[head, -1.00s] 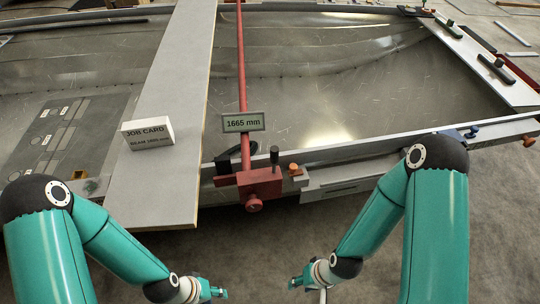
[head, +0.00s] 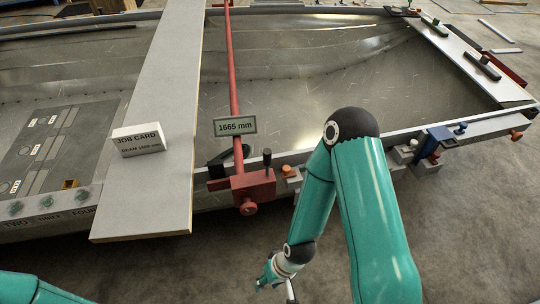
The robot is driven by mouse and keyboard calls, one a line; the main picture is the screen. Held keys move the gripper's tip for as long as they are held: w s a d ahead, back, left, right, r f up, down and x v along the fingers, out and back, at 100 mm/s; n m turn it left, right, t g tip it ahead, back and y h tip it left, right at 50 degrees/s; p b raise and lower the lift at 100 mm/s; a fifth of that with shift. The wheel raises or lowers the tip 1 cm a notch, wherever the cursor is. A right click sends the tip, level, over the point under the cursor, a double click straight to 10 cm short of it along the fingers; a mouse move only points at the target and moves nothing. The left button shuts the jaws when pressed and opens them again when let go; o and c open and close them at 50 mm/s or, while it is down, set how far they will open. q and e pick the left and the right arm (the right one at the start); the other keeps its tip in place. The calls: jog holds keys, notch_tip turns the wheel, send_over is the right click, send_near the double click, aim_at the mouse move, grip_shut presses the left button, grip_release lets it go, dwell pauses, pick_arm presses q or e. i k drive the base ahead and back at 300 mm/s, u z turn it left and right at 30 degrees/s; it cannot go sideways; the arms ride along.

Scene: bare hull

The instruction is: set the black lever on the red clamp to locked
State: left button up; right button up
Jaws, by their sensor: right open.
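The red clamp (head: 253,186) sits on the near rim of the hull, at the end of a long red bar (head: 235,80). A black lever (head: 267,158) stands upright on the clamp's right side. A round red knob (head: 248,208) is on the clamp's front. My right gripper (head: 264,282) is open, in front of and below the clamp and apart from it. Its fingertips are small in the picture. My left gripper is out of view; only a piece of my left arm shows at the bottom left corner.
A display reading 1665 mm (head: 235,126) is on the bar. A white job card (head: 139,139) stands on the grey plank (head: 160,90). A small block with an orange top (head: 290,172) is right of the clamp. A blue clamp (head: 437,137) is further right.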

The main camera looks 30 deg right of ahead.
aim_at(268, 153)
jog(key=z, duration=0.15)
jog(key=k, duration=0.8)
jog(key=z, duration=0.5)
jog(key=i, duration=1)
